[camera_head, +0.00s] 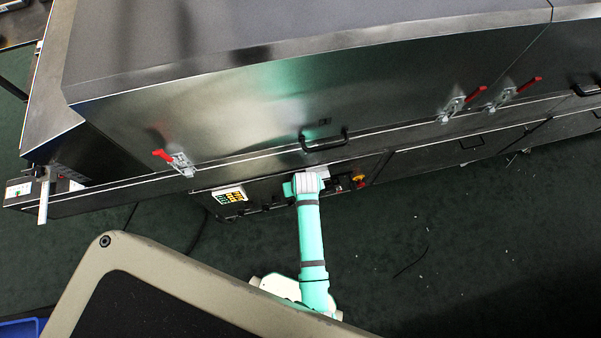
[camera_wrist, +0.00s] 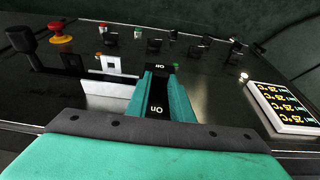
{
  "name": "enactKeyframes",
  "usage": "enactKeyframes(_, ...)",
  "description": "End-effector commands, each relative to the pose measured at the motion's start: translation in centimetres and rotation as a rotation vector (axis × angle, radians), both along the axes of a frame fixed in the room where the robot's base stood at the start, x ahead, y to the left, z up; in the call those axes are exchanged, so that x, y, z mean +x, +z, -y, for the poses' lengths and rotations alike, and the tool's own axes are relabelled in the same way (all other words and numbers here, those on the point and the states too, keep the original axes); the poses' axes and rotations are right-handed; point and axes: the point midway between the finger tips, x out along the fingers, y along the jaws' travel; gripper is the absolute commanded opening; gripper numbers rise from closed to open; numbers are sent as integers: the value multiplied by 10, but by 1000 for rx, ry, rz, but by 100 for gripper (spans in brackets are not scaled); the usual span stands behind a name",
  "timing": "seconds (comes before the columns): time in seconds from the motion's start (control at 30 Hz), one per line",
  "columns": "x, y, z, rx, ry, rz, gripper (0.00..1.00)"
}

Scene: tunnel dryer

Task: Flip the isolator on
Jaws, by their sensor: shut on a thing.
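The isolator (camera_wrist: 158,101) shows in the wrist view as a black handle with "on" lettering, upside down, between my teal fingers. My gripper (camera_wrist: 160,88) is shut on this handle, one finger at each side. The fingers hide the sides of the handle. In the head view my gripper (camera_head: 309,176) is at the front control panel, below the dryer's door handle, and my own wrist hides the isolator there.
A red mushroom button (camera_wrist: 61,37) and a black knob (camera_wrist: 22,40) stand to the left on the panel. Several small switches line the panel's far side. A lit temperature display (camera_wrist: 284,106) is at the right. The dryer's steel housing (camera_head: 290,95) overhangs the panel.

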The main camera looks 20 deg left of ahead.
Motion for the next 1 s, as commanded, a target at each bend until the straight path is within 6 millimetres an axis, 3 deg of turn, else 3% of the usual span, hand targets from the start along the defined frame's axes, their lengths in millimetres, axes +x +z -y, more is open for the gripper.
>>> enactKeyframes(0.4,7,6,-6,-83,-1,-125,0)
enactKeyframes(0.9,7,6,-6,-95,1,-140,0)
enactKeyframes(0.93,7,6,-6,-95,1,-140,23)
enactKeyframes(1.0,7,6,-6,-95,1,-140,39)
